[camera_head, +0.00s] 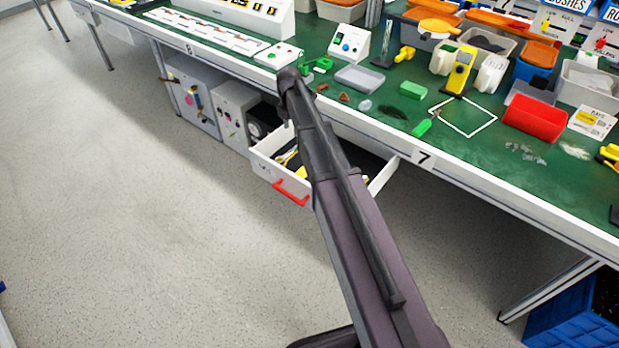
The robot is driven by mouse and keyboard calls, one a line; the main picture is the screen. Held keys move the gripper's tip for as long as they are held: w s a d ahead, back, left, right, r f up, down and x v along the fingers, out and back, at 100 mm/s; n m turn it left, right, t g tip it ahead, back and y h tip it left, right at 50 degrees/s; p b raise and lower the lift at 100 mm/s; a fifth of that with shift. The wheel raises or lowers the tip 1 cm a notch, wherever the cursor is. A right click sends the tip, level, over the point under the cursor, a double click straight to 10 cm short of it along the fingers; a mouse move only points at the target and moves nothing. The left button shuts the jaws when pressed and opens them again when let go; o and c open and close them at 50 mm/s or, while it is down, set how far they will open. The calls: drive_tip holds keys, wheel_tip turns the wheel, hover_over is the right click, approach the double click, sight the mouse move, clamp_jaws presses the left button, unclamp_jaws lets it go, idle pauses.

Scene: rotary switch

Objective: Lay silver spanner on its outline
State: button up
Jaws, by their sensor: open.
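My gripper (290,80) is at the dark far end of my arm, by the table's front edge and above the open drawer (379,181). It is open; its fingers are hard to make out, and I see nothing held. I cannot pick out a silver spanner. The drawer holds yellow and dark items, partly hidden by my arm. No spanner-shaped outline can be made out.
A grey tray (360,79) lies right of my gripper. The drawer juts out below the table edge. The floor (130,220) at left is clear.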

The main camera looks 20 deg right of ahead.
drive_tip(key=s+m, duration=2.3)
drive_tip(key=s, duration=0.4)
drive_tip(key=shift+s+a, duration=0.25)
